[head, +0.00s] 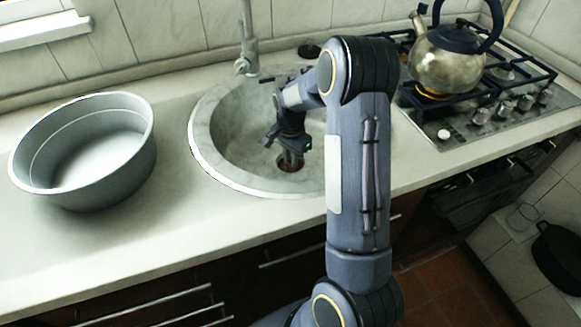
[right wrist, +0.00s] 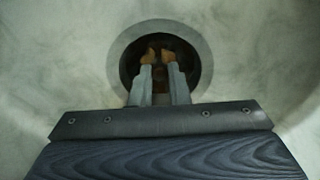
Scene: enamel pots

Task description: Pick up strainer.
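The strainer (head: 290,162) is a small round brownish piece at the drain in the bottom of the sink; my gripper partly covers it. In the right wrist view the drain is a dark round opening with a grey rim, and orange-brown parts of the strainer (right wrist: 167,55) show inside. My right gripper (head: 290,150) points down into the sink, right at the drain. Its two fingers (right wrist: 162,75) reach over the opening with a narrow gap between them. Something dark brown shows in that gap; I cannot tell whether the fingers press on it. My left gripper is not in view.
The round sink (head: 225,165) surrounds my right gripper, with the faucet (head: 247,55) behind it. A large grey pot (head: 85,150) stands on the left counter. A kettle (head: 447,65) sits on the gas stove (head: 500,100) at the right. The counter between pot and sink is clear.

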